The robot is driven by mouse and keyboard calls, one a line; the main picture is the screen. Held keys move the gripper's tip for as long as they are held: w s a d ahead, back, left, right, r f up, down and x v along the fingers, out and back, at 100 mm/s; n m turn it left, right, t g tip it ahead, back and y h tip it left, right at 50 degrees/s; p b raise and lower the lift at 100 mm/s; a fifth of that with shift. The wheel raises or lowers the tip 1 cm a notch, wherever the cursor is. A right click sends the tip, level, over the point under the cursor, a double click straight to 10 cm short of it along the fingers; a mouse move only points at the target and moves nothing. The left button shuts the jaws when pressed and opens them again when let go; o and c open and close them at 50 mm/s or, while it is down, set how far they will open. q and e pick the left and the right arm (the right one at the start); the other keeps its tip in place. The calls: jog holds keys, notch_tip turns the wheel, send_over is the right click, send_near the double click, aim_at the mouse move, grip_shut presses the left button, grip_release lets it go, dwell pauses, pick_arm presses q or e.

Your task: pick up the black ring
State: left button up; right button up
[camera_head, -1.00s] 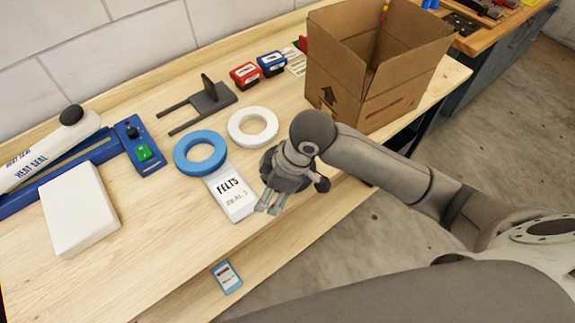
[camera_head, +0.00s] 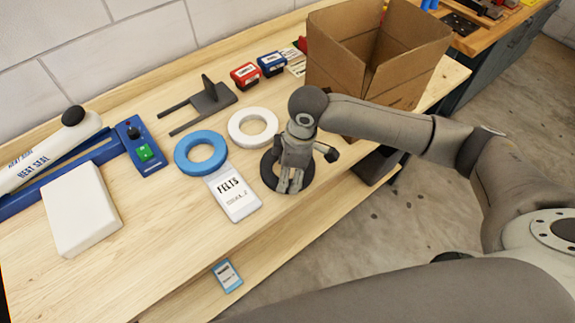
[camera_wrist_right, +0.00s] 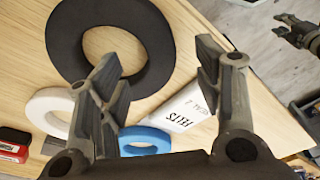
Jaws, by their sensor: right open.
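The black ring (camera_head: 268,172) lies flat on the bench, right of the white FELTS packet (camera_head: 233,192). My right gripper (camera_head: 290,187) is above it and hides much of it in the head view. In the right wrist view the black ring (camera_wrist_right: 66,38) shows large beyond the fingers, with its hole clear. My right gripper (camera_wrist_right: 158,62) is open and empty there, its fingers pointing at the ring's near side. A dark gripper-like part (camera_wrist_right: 298,32) at the upper right of the wrist view looks like my left gripper; its jaws are unclear.
A blue ring (camera_head: 184,165) and a white ring (camera_head: 239,140) lie left of and behind the black ring. An open cardboard box (camera_head: 335,85) stands behind my right arm. Red (camera_head: 245,76) and blue (camera_head: 272,64) small boxes stand at the back. The bench's front edge is close.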

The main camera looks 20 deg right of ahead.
aim_at(270, 179)
jog(key=shift+w+f+p, duration=0.15)
jog(key=shift+f+p, duration=0.15)
jog(key=shift+f, duration=0.9)
jog(key=shift+w+f+p, duration=0.1)
jog(key=shift+f+p, duration=0.2)
jog(key=shift+f, duration=0.85)
jog(key=c, duration=0.8)
